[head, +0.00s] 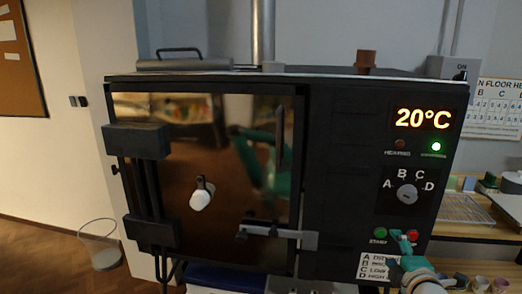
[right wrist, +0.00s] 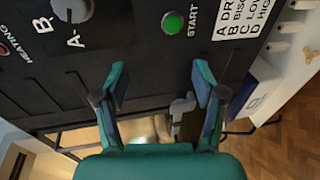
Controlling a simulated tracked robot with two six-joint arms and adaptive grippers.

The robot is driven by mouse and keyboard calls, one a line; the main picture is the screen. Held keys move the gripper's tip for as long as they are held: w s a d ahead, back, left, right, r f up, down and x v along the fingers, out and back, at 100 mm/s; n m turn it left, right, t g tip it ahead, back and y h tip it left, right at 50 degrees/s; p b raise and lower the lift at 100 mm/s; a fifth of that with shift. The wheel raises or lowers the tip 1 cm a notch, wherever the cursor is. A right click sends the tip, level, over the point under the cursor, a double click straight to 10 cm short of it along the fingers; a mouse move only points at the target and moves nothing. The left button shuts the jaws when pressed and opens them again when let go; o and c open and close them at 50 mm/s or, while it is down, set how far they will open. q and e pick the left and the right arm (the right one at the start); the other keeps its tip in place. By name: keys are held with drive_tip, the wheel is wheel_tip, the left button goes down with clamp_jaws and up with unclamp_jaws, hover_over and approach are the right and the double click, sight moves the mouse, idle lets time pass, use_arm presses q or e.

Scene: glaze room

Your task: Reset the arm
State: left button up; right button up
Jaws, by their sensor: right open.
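My right gripper (head: 405,241) is at the lower right of the kiln's control panel, by the START label, in the head view. In the right wrist view its two teal fingers (right wrist: 160,80) are spread apart with nothing between them. The green START button (right wrist: 173,23) is just beyond the fingertips there, and also shows in the head view (head: 381,233). The dark kiln (head: 340,170) fills the middle of the head view, with its glossy door at the left. My left gripper is not in view.
The kiln has an A-B-C-D dial (head: 407,193), a lit 20°C display (head: 423,119) and a lit green lamp (head: 436,146). A metal latch (head: 275,234) crosses the door's lower edge.

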drive_tip(key=s+a+f+m+g+y+p, duration=0.1)
drive_tip(key=s+a+f+g, duration=0.3)
drive_tip(key=f, duration=0.5)
drive_tip(key=s+a+f+m+g+y+p, duration=0.1)
drive_tip(key=s+a+f+g+y+p, duration=0.15)
drive_tip(key=a+f, duration=0.45)
drive_tip(key=s+a+f+m+g+y, duration=0.15)
drive_tip(key=s+a+f, duration=0.25)
drive_tip(key=f, duration=0.6)
drive_tip(key=s+a+f+m+g, duration=0.3)
drive_tip(key=s+f+m, duration=0.1)
drive_tip(key=s+m, duration=0.3)
drive_tip(key=s+a+f+m+g+y+p, duration=0.1)
drive_tip(key=s+a+f+m+g, duration=0.2)
drive_tip(key=s+m, duration=0.5)
drive_tip(key=shift+s+a+f+g, duration=0.4)
drive_tip(key=shift+s+a+f, duration=0.2)
drive_tip(key=shift+s, duration=0.75)
drive_tip(key=shift+c, duration=0.3)
